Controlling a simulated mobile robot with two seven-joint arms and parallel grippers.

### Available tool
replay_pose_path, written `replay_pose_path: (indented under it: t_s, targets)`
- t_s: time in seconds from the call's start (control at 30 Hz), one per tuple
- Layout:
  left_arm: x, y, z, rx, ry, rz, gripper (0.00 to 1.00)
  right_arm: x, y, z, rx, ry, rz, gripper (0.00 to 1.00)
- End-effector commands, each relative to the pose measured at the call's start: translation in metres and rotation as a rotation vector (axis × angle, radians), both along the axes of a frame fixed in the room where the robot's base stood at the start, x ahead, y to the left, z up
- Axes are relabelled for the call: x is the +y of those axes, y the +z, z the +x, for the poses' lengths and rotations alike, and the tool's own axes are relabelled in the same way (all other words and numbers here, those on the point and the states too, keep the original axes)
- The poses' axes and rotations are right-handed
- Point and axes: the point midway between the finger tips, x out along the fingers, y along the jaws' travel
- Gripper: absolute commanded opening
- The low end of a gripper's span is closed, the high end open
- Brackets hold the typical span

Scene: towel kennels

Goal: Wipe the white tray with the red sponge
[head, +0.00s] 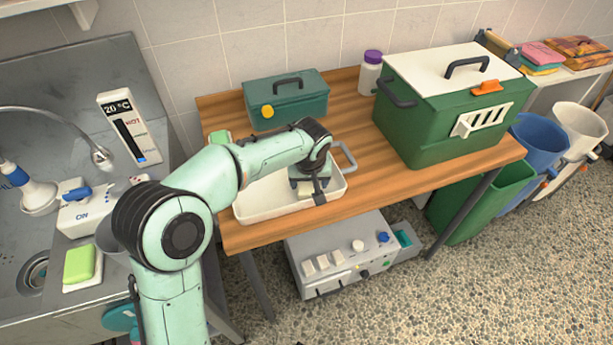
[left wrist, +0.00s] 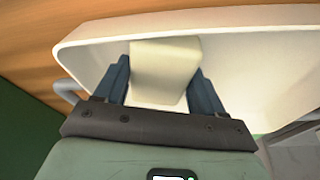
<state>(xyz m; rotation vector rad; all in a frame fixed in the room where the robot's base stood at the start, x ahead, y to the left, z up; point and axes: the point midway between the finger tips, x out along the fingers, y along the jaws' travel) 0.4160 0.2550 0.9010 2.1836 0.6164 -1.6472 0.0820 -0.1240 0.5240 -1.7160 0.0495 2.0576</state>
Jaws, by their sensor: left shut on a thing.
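The white tray (head: 262,205) lies on the wooden table, and its rim also shows in the left wrist view (left wrist: 255,18). My left gripper (head: 309,187) is inside the right part of the tray, pointing down. In the left wrist view the left gripper (left wrist: 161,72) is shut on a pale cream block (left wrist: 166,58), which looks like a sponge. The block is within the tray walls; I cannot tell whether it touches the tray floor. No red sponge shows in either view. My right gripper is not in view.
A teal box (head: 287,104) and a white bottle with a purple lid (head: 371,74) stand behind the tray. A large green box (head: 440,115) stands to its right. A green and white sponge (head: 81,265) is on the sink counter. Bare tabletop (head: 385,170) lies right of the tray.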

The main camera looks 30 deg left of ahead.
Motion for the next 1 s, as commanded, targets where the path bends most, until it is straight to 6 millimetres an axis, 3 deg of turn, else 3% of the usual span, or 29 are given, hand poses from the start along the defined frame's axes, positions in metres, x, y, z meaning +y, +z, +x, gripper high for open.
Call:
replay_pose_path:
  t_s: [0.37,1.0]
  targets:
    - [-0.002,0.000,-0.003,0.009,-0.001,0.000,0.45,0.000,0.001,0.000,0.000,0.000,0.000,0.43]
    - [-0.002,0.060,-0.001,0.002,-0.001,0.000,0.45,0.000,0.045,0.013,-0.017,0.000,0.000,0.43]
